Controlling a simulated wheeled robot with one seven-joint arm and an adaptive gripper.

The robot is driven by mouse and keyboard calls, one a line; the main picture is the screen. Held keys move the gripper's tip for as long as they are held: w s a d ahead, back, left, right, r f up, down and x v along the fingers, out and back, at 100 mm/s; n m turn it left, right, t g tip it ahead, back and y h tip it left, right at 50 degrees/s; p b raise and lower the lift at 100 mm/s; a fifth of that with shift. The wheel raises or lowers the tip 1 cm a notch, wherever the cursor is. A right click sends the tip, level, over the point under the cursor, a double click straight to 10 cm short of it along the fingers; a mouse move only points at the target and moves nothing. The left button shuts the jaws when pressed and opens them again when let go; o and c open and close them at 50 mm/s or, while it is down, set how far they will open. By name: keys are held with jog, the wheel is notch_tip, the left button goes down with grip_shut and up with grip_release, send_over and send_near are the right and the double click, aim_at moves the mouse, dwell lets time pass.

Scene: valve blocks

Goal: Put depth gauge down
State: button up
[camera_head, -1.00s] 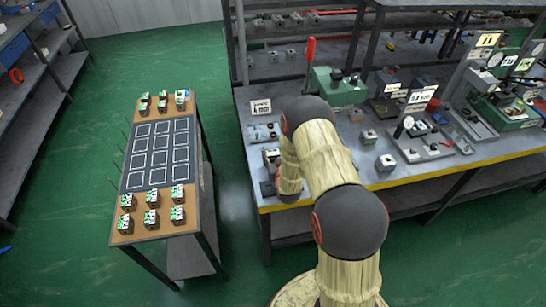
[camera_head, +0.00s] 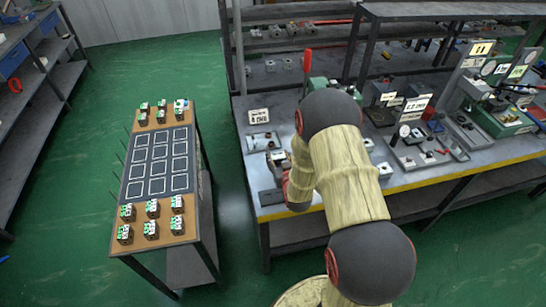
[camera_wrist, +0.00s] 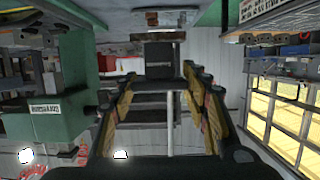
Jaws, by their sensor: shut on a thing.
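The depth gauge (camera_wrist: 160,55) shows in the wrist view as a dark block with a small pale label, a crossbar above it and a thin pale rod running down the middle. My gripper (camera_wrist: 161,76) is shut on it, with one finger on each side. In the head view my arm hides most of the gripper, and the gauge cannot be made out there. My arm's end is over the left front part of the grey workbench (camera_head: 410,180).
A small table (camera_head: 160,240) with several blocks stands at left, across a floor gap.

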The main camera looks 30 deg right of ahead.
jog(key=s+r, duration=0.3)
jog(key=s, duration=0.5)
jog(key=shift+p, duration=0.3)
jog(key=shift+r, duration=0.1)
